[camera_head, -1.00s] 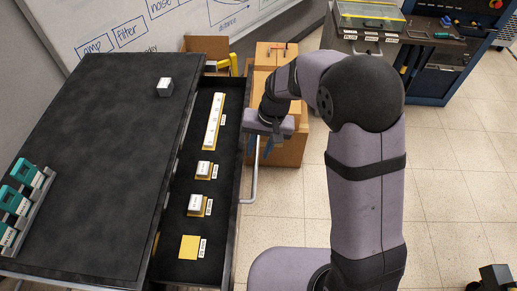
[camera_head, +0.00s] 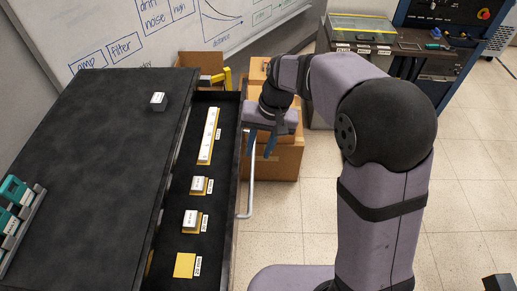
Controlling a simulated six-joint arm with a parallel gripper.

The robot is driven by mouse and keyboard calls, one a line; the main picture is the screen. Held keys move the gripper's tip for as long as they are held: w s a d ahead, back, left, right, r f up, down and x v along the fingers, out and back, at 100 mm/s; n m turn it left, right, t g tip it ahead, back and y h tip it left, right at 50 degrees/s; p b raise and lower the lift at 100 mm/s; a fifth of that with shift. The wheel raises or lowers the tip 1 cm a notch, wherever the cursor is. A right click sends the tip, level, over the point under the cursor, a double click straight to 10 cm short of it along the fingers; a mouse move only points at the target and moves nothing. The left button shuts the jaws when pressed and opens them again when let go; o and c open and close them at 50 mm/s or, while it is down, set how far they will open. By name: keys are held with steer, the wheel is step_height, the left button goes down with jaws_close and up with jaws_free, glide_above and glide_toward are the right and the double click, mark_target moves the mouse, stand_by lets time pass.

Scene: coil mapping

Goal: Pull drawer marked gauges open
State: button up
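The drawer (camera_head: 212,261) stands pulled out from the right side of the black-topped cabinet. Its inside shows, with a long white block and smaller white-topped blocks on yellow pads. A light metal bar handle (camera_head: 247,190) runs along its outer front. My gripper (camera_head: 261,145) is over the far part of the handle, pointing down. Its two blue fingers look spread apart, with the bar near or between them. I cannot tell whether they touch it. The drawer's front marking faces away, so I cannot read whether it says gauges.
The cabinet top (camera_head: 110,170) carries a small grey-white block (camera_head: 158,102) and a rack of teal items (camera_head: 20,205) at the left. Cardboard boxes (camera_head: 285,160) stand behind my gripper. A dark workbench (camera_head: 410,47) is at the back right. Tiled floor is clear at the right.

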mark_target(253, 165)
steer(key=shift+w+a+f+p, duration=0.15)
steer(key=shift+a+f+p, duration=0.1)
steer(key=shift+f+p, duration=0.95)
steer(key=shift+w+a+f+p, duration=0.15)
steer(key=shift+a+f+p, duration=0.05)
steer(key=shift+f+p, duration=1)
steer(key=shift+w+a+f+p, duration=0.15)
steer(key=shift+a+f+p, duration=0.1)
steer(key=shift+f+p, duration=0.95)
jaws_close()
